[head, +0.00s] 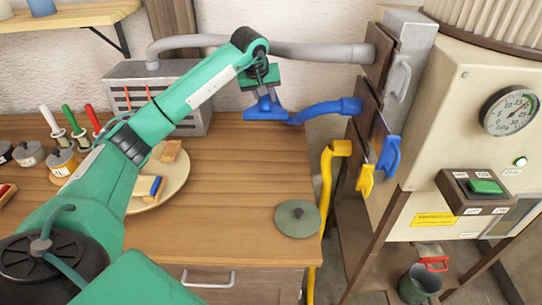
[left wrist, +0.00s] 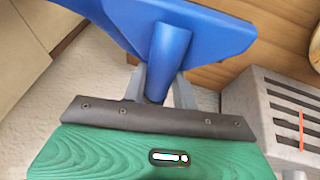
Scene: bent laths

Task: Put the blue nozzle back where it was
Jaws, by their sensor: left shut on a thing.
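The blue nozzle (head: 264,110) is wide and flat and hangs over the wooden worktop near its back edge. My left gripper (head: 262,90) is shut on it from above. In the left wrist view the nozzle (left wrist: 175,45) fills the top, with its round neck between the fingers (left wrist: 160,85). A blue hose (head: 325,108) runs right from the nozzle to a blue collar at the brown panels. The nozzle appears clear of the worktop. I cannot tell which spot it came from. My right gripper is not in view.
The worktop (head: 235,190) is mostly clear, with a grey-green disc (head: 298,218) near its right edge. A grey slotted box (head: 165,85) stands behind. A yellow hose (head: 326,200) hangs beyond the right edge. The machine (head: 450,110) with blue and yellow levers (head: 389,155) stands right.

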